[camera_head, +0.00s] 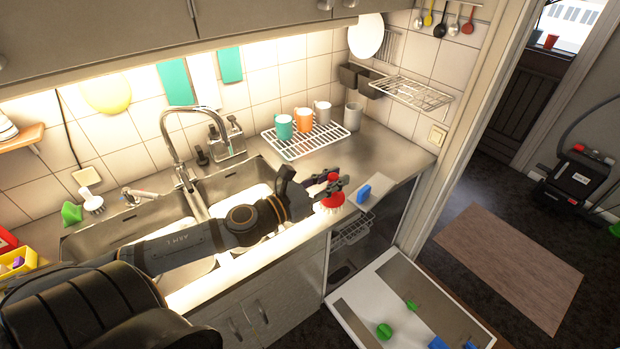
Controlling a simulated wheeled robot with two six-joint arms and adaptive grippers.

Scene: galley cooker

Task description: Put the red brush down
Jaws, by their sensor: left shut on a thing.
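The red brush (331,201) has a red top and pale bristles below. It is at the front of the counter (385,150), right of the sink. My left arm comes in from the left across the sink, and my left gripper (335,184) is shut on the red brush. The fingers hide part of its top. I cannot tell whether the bristles touch the counter. My right gripper is not in view.
A blue block (364,193) lies just right of the brush. A white rack (306,140) with several cups stands behind. The double sink (130,228) is to the left. An open dishwasher door (385,290) lies below the counter's front edge.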

